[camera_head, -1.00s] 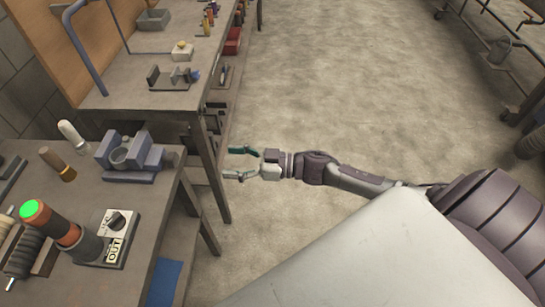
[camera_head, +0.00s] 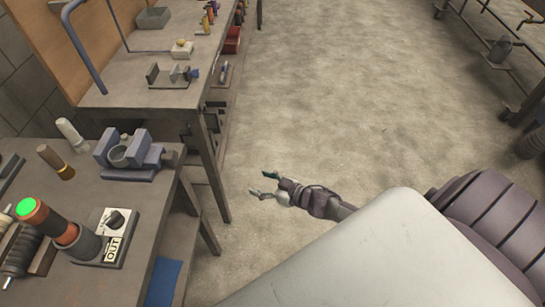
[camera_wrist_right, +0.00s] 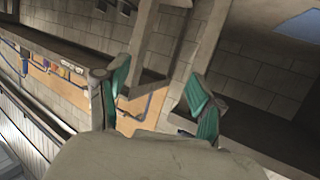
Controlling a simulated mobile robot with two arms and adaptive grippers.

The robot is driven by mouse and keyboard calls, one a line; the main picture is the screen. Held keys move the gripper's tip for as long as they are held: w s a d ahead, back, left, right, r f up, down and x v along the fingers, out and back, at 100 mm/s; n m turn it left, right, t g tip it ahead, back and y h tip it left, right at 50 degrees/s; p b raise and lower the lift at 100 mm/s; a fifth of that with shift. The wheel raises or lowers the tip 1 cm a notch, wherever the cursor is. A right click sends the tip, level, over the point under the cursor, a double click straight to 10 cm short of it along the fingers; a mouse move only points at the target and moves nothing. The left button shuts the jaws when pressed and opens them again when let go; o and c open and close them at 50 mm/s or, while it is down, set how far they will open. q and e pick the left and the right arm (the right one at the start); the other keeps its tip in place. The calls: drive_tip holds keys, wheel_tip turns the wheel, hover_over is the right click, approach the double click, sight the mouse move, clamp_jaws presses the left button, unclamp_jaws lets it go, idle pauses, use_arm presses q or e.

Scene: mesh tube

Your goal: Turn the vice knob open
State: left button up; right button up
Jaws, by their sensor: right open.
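The blue-grey vice (camera_head: 116,157) sits on the near workbench at the left of the head view. A round grey cup-like piece is between its jaws. Its knob (camera_head: 170,157) sticks out on the vice's right side, by the bench edge. My right gripper (camera_head: 262,183) is open and empty over the floor, right of the bench and clear of the knob. In the right wrist view its two green-padded fingers (camera_wrist_right: 148,82) are spread with nothing between them. The vice cannot be made out there. My left gripper is not in view.
A second bench (camera_head: 155,97) with small parts stands behind. The floor (camera_head: 330,110) to the right is clear.

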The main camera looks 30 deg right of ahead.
drive_tip(key=s+d+f+m+g+h, duration=0.1)
drive_tip(key=s+d+f+h, duration=0.1)
drive_tip(key=f, duration=0.4)
drive_tip(key=shift+s+f, duration=0.4)
drive_tip(key=shift+s, duration=0.1)
drive_tip(key=shift+c, duration=1.3)
